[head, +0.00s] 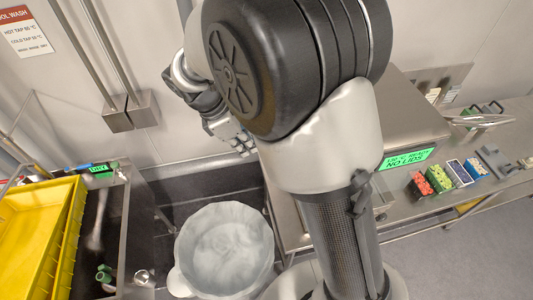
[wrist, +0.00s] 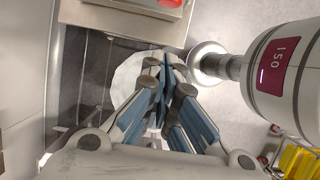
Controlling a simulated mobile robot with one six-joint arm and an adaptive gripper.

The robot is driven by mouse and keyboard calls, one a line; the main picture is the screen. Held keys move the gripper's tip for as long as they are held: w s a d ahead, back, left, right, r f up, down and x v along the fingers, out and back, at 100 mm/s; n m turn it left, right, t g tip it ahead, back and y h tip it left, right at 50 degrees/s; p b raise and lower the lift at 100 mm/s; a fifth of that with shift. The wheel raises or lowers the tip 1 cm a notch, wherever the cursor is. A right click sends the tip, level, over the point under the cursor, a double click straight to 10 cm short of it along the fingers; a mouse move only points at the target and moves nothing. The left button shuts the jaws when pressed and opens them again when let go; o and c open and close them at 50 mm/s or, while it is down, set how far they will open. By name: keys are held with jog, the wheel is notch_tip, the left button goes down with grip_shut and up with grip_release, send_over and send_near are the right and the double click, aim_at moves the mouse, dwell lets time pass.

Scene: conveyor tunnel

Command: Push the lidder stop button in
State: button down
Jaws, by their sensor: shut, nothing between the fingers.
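The lidder appears to be the steel machine (head: 415,125) right of my arm in the head view, with a lit green display (head: 407,158) reading "READY" and "NO LIDS". I cannot make out its stop button; my arm covers part of the machine. My gripper (head: 242,145) is left of the machine in the head view, above the bin area, partly behind my arm. In the wrist view my gripper (wrist: 168,68) has its blue-padded fingers together and empty. A steel edge with a red patch (wrist: 170,4) shows at the top of the wrist view; I cannot tell what it is.
A white-lined bin (head: 225,250) stands below my gripper. Yellow crates (head: 38,235) are at the left near a steel sink unit. Red, green and blue small packs (head: 438,178) sit on the steel bench at right. Grey floor is open at lower right.

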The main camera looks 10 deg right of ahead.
jog(key=d+f, duration=0.7)
jog(key=f, duration=0.2)
jog(key=shift+d, duration=0.35)
